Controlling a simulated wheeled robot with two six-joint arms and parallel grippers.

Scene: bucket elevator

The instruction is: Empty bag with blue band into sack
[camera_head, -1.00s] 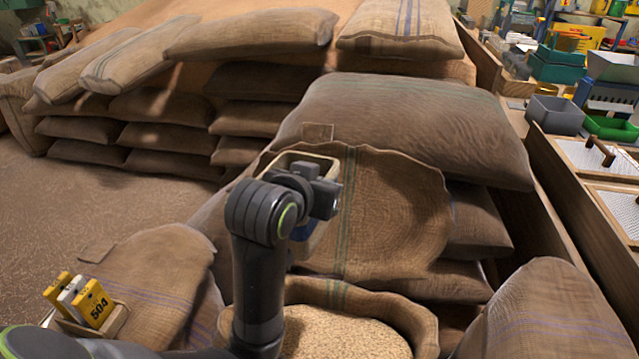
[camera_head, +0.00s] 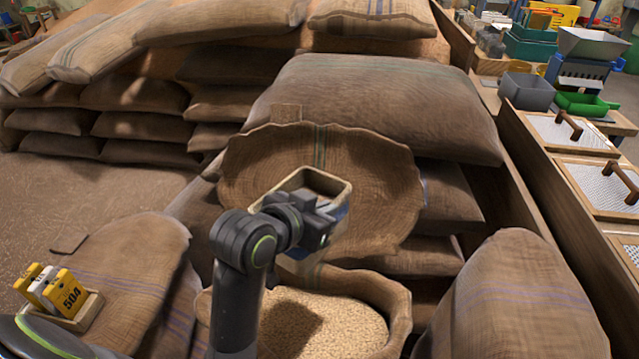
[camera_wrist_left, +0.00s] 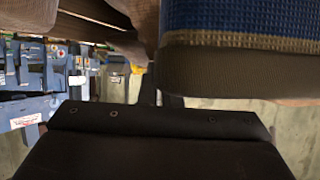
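A small bag (camera_head: 343,190) with a stiff tan rim is in my left gripper (camera_head: 312,222). The bag is upright or only slightly tilted, mouth up, and its contents cannot be made out. Its blue woven band (camera_wrist_left: 240,18) shows in the left wrist view, close beside the dark gripper (camera_wrist_left: 160,98). My left gripper appears shut on the bag's near side. Below stands an open burlap sack (camera_head: 375,285) with pale grain (camera_head: 335,325) inside; a shadow lies on the grain. The bag hangs above its back rim. My right gripper is not in view.
A wide, flared burlap mouth (camera_head: 390,170) stands behind the bag. Full sacks (camera_head: 390,95) are stacked beyond. Bulging sacks flank the open one at left (camera_head: 130,260) and right (camera_head: 525,300). A small box of yellow tags (camera_head: 60,300) sits at lower left.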

